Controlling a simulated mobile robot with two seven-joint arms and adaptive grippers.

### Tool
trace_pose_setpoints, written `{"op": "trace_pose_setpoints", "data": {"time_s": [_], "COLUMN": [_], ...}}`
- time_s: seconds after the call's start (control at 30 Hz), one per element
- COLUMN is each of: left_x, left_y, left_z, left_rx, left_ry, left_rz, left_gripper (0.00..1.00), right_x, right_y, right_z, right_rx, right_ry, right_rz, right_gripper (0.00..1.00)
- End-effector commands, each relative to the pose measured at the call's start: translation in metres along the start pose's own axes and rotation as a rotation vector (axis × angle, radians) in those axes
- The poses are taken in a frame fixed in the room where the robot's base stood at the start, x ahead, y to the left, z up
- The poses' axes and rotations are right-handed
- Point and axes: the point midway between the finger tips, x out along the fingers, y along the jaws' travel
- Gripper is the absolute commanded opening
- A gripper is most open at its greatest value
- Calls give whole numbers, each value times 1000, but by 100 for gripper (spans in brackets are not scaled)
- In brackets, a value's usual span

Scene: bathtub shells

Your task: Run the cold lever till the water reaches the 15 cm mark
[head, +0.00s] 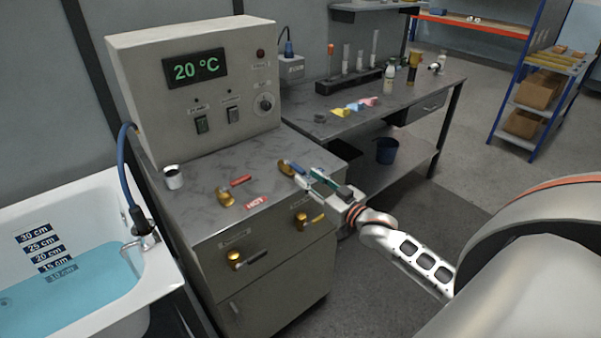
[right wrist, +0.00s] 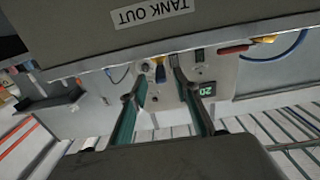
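The cold lever (head: 291,167), a blue handle on a brass valve, sits on the grey counter; its blue handle (right wrist: 160,73) also shows in the right wrist view. My right gripper (head: 307,178) is just right of it, fingers apart. In the right wrist view the handle appears between the open fingers; I cannot tell whether they touch it. The white bathtub (head: 95,195) at left holds blue water (head: 80,295). The 15 cm mark (head: 54,264) is just above the water line, and the 10 cm mark (head: 62,274) looks submerged. My left gripper is not in view.
A red-handled lever (head: 226,199) stands left of the cold lever, near a HOT label (head: 256,201). Brass valves (head: 236,260) project from the cabinet front. A metal cup (head: 173,178) stands at the counter's left. The control box (head: 200,85) reads 20 °C.

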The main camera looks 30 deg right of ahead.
Motion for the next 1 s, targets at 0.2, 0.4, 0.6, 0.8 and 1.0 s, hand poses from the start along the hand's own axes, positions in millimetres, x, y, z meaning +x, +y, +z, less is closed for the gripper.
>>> {"op": "trace_pose_setpoints", "data": {"time_s": [0.2, 0.4, 0.6, 0.8, 1.0], "left_x": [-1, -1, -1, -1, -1], "left_y": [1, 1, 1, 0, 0], "left_z": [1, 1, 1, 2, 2], "left_rx": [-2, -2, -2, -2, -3], "left_ry": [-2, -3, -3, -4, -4], "left_rz": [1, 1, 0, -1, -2], "left_gripper": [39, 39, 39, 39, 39], "right_x": [30, 44, 46, 46, 46], "right_y": [0, 0, -1, -1, -1], "right_z": [0, 0, 1, 1, 1], "right_rx": [0, 0, -1, -1, -1], "right_ry": [0, -1, -2, -2, -2], "right_rz": [1, 0, 0, 0, 0], "right_gripper": [31, 31, 31, 10, 0]}}
